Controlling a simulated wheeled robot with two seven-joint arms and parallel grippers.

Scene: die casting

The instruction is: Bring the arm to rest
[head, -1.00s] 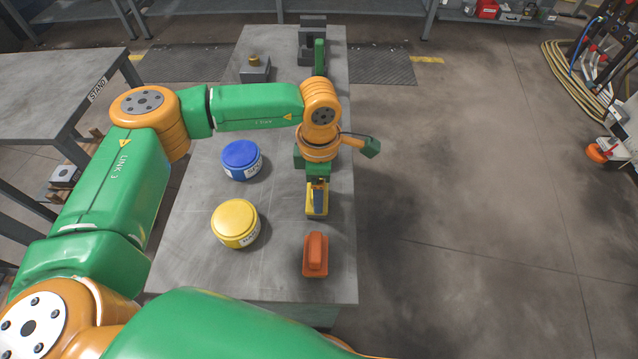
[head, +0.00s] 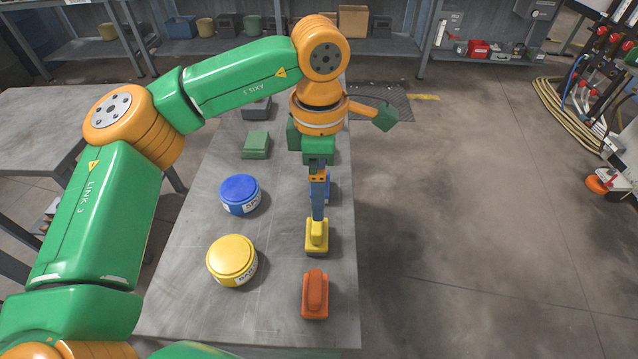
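My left arm reaches over the table from the left, with its gripper (head: 318,214) pointing down. Its fingertips overlap the top of the yellow block (head: 317,240) in the picture. I cannot tell whether they touch it or hang above it. The fingers are seen edge-on, so the gap between them is hidden. The yellow block sits upright on the grey table (head: 265,315), between a blue block (head: 326,188) partly hidden behind the fingers and an orange-red block (head: 315,296) in front. My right gripper is out of view.
A blue round tin (head: 239,193) and a yellow round tin (head: 232,259) stand left of the blocks. A green block (head: 256,145) lies farther back. A grey side table (head: 35,120) is at the left. The floor to the right is open.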

